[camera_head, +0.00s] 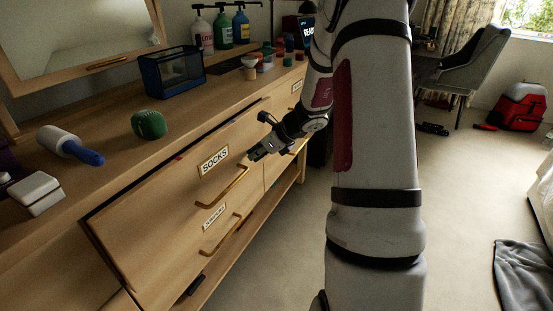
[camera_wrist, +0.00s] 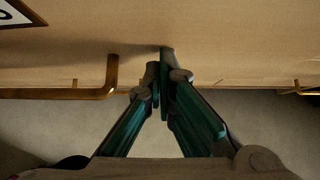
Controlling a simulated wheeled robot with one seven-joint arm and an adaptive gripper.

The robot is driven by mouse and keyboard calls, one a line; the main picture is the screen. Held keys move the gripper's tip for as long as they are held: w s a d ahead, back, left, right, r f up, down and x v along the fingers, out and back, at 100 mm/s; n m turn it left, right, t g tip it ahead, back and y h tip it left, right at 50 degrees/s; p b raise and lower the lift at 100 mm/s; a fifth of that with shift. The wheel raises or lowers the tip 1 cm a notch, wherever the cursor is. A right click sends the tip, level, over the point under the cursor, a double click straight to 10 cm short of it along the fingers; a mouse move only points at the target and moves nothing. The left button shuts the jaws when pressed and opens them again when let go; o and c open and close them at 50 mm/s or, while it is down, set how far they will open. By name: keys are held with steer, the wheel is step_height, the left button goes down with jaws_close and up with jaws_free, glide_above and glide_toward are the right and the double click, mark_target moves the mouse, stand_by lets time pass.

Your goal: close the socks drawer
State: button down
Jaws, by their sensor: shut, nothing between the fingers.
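The socks drawer (camera_head: 160,205) is the wide wooden front with a white SOCKS label (camera_head: 213,160) and a brass bar handle (camera_head: 223,188). It stands out from the dresser, with a dark gap along its top edge. My gripper (camera_head: 254,155) is shut and empty, at the right part of this front, right of the label and handle. In the wrist view, the closed fingertips (camera_wrist: 162,68) are at the wooden front (camera_wrist: 210,35), right of the brass handle (camera_wrist: 85,92). I cannot tell if they touch it.
Below is another labelled drawer with a brass handle (camera_head: 225,235). The dresser top holds a green round object (camera_head: 149,125), a glass tank (camera_head: 172,72), a white-and-blue object (camera_head: 70,146) and several pump bottles. My arm hides the middle. Floor shows right of the dresser.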

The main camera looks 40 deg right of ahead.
mark_target(245, 147)
steer(key=shift+w+a, duration=0.25)
steer(key=shift+w, duration=0.5)
steer(key=shift+w+a, duration=0.3)
steer(key=shift+w, duration=0.4)
steer(key=shift+w+a, duration=0.25)
steer(key=shift+w, duration=0.5)
steer(key=shift+r, duration=0.1)
